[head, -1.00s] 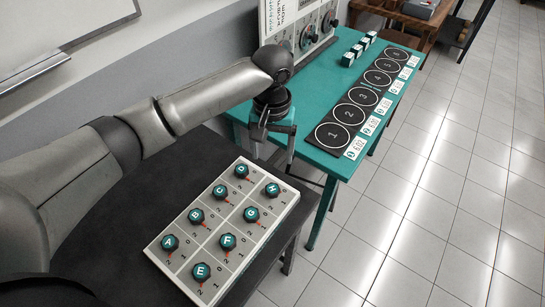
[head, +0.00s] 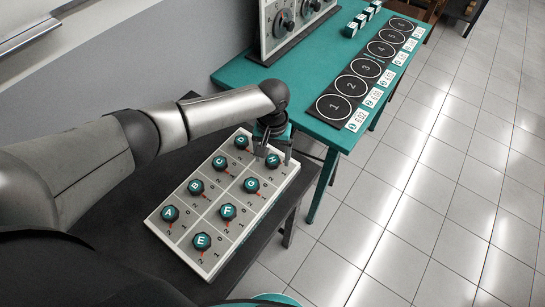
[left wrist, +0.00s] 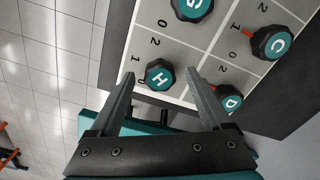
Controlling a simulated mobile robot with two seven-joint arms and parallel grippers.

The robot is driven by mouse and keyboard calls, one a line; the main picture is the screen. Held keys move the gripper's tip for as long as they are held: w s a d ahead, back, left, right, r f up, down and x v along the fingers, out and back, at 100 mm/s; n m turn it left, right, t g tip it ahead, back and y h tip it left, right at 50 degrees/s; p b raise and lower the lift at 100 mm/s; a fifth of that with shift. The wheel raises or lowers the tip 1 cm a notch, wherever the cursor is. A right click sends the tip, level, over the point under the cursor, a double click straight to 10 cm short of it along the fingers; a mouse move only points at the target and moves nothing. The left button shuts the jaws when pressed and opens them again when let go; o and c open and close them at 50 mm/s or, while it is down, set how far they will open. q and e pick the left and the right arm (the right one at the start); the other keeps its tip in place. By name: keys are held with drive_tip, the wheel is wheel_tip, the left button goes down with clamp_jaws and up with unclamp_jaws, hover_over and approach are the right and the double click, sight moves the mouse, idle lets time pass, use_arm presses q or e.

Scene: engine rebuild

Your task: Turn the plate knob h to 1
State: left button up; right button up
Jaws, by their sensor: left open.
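The plate (head: 186,234) is a pale slanted panel with several dark, teal-topped lettered knobs. Knob H (head: 273,161) is at its far right corner in the head view; in the left wrist view knob H (left wrist: 159,77) shows its white letter clearly. I cannot make out where its pointer stands. My left gripper (head: 266,147) is over that corner of the plate, partly covering the knob in the head view. In the left wrist view the left gripper (left wrist: 161,78) is open, with one finger on each side of knob H and gaps between. My right gripper is not in view.
Knob D (left wrist: 229,98) is close beside the right finger in the left wrist view, with knob G (left wrist: 192,6) and knob C (left wrist: 271,43) farther off. A teal table (head: 240,72) with a black ring mat (head: 338,88) stands beyond the plate.

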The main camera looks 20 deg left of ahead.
use_arm(q)
drive_tip(key=shift+f, duration=0.35)
drive_tip(key=shift+c, duration=0.2)
clamp_jaws()
